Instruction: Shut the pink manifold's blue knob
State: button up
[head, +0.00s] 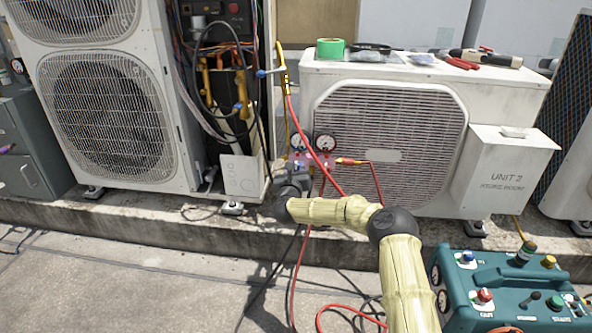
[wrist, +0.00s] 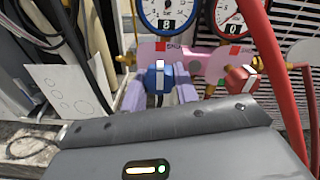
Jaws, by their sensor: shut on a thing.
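The pink manifold (wrist: 205,58) hangs in front of the louvred condenser with two round gauges above it. In the head view the manifold (head: 297,157) is small and partly behind my wrist. Its blue knob (wrist: 160,76) is at the left, with a white bar standing upright on its face. My gripper (wrist: 160,92) is shut on the blue knob, one lilac finger on each side of it. A red knob (wrist: 239,80) with a tilted white bar is to the right, apart from my fingers. My gripper's fingertips are hard to make out in the head view.
A red hose (wrist: 268,60) passes close on the right of the manifold. An open panel of wires and pipes (head: 225,80) is at the left. A teal machine (head: 500,290) stands at the lower right. Hoses (head: 300,270) lie on the concrete.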

jog(key=shift+s+f, duration=0.1)
jog(key=shift+f, duration=0.1)
jog(key=o, duration=0.9)
jog(key=shift+o, duration=0.4)
jog(key=shift+r, duration=0.1)
jog(key=shift+s+r, duration=0.1)
jog(key=shift+s+p, duration=0.5)
jog(key=shift+s, duration=0.15)
jog(key=s+p, duration=0.6)
jog(key=s, duration=1)
jog(key=shift+a, duration=0.3)
